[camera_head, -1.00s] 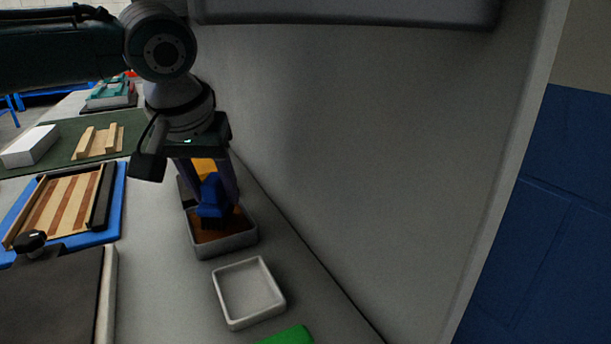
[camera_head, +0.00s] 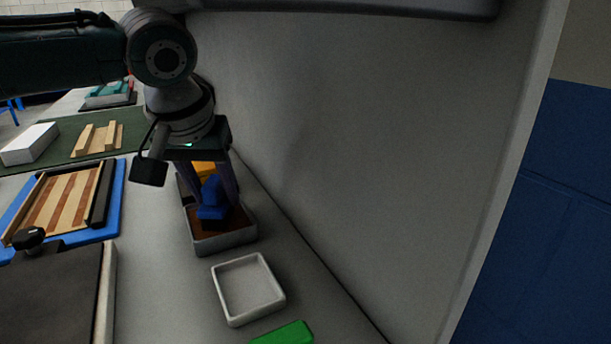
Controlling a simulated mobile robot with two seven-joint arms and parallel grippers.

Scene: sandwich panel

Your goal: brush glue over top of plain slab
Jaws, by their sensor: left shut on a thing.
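My left gripper (camera_head: 212,198) points down over a grey tray (camera_head: 225,241) with brown glue (camera_head: 204,230) in it. It is shut on a blue brush (camera_head: 211,212), whose lower end is at or just above the glue; contact is hard to tell. A white block (camera_head: 30,144) lies on the green mat at far left. A dark-topped slab with a pale edge (camera_head: 50,295) is cut off at lower left. I cannot tell which of these is the plain slab. My right gripper is out of view.
An empty white tray (camera_head: 248,288) and a green object (camera_head: 284,334) lie in front. A striped wooden panel (camera_head: 65,200) sits on a blue tray (camera_head: 117,205) at left. A grey wall (camera_head: 350,150) rises close on the right. A yellow object (camera_head: 203,168) is behind the gripper.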

